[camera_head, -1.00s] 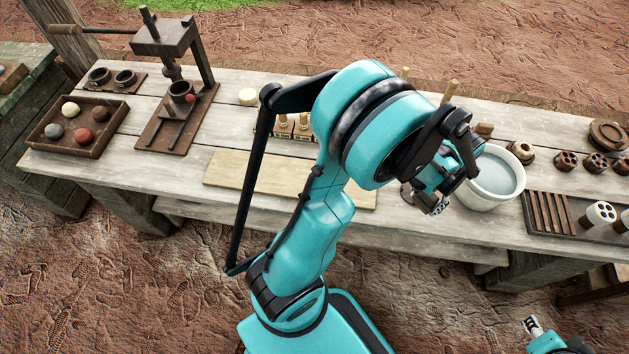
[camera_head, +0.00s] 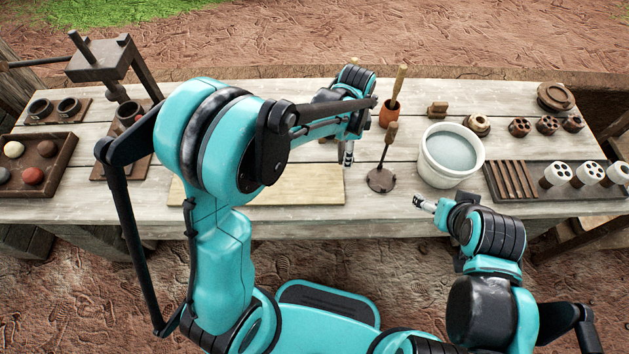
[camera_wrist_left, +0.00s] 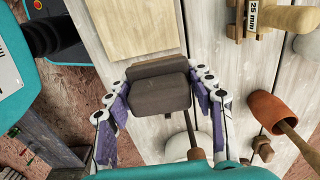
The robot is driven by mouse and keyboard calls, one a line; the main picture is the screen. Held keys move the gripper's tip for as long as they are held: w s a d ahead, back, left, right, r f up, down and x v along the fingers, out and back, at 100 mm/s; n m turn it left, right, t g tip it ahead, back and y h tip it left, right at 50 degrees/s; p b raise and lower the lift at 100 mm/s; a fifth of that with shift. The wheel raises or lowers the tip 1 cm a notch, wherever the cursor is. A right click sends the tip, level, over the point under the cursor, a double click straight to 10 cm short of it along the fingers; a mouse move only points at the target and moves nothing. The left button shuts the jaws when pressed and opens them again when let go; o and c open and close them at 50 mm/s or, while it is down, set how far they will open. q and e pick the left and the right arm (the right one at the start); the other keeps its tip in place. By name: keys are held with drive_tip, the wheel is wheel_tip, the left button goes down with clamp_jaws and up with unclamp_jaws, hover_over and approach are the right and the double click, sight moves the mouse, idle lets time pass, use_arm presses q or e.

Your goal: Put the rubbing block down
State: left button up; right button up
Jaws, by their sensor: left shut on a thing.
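The rubbing block, a dark brown block (camera_wrist_left: 158,100), is between the purple-padded fingers of my left gripper (camera_wrist_left: 162,88) in the left wrist view. The gripper is shut on it. In the head view my left gripper (camera_head: 348,150) is over the table, past the right end of the pale board (camera_head: 290,190) and left of the disc-footed tool (camera_head: 380,180). The block cannot be made out there. Whether it touches the tabletop is unclear. My right gripper (camera_head: 422,203) is at the table's front edge, below the bucket; its finger opening is too small to judge.
A white bucket of water (camera_head: 450,155) stands right of the disc-footed tool. A terracotta cup with a wooden handle (camera_head: 392,108) stands behind. A dark rack with white pierced cylinders (camera_head: 545,180) is at right. A tray of balls (camera_head: 40,160) is at far left.

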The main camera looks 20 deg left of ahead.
use_arm(q)
drive_tip(key=b, duration=0.2)
hover_over(316, 184)
wheel_tip(316, 184, down, 6)
drive_tip(key=shift+r, duration=0.2)
wheel_tip(316, 184, down, 4)
drive_tip(key=shift+a+f+b, duration=0.1)
drive_tip(key=shift+b, duration=1.05)
